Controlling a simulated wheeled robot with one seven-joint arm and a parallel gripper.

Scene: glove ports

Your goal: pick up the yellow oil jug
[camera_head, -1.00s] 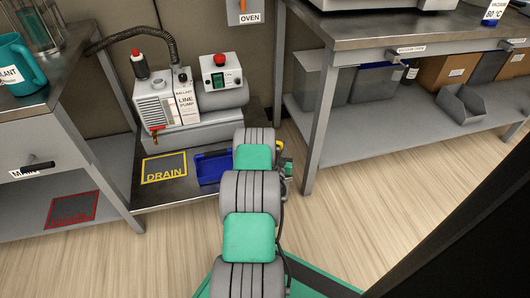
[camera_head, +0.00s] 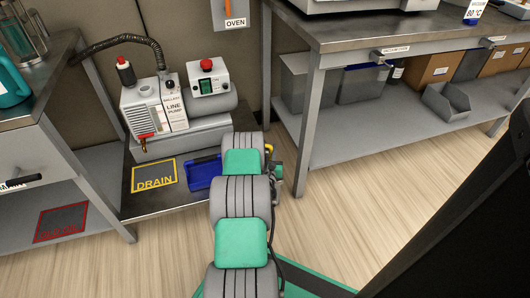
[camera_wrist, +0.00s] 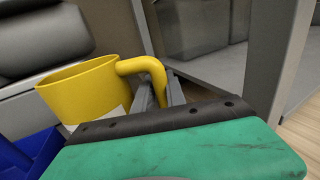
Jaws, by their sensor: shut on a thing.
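The yellow oil jug (camera_wrist: 78,92) shows large in the wrist view, upright or nearly so, with its handle (camera_wrist: 150,70) toward the right. My gripper (camera_wrist: 165,92) is at that handle, and its dark fingers are shut on it. Part of the jug's lower body is hidden behind my green wrist. In the head view only a small yellow bit of the jug (camera_head: 268,148) shows past my arm. I cannot tell whether the jug's base touches the shelf.
A blue tray (camera_head: 203,174) lies beside my arm on the low dark shelf, next to the DRAIN square (camera_head: 154,176). The line pump (camera_head: 160,107) stands behind. A table leg (camera_head: 308,130) rises close on the right. The wooden floor (camera_head: 340,215) is clear.

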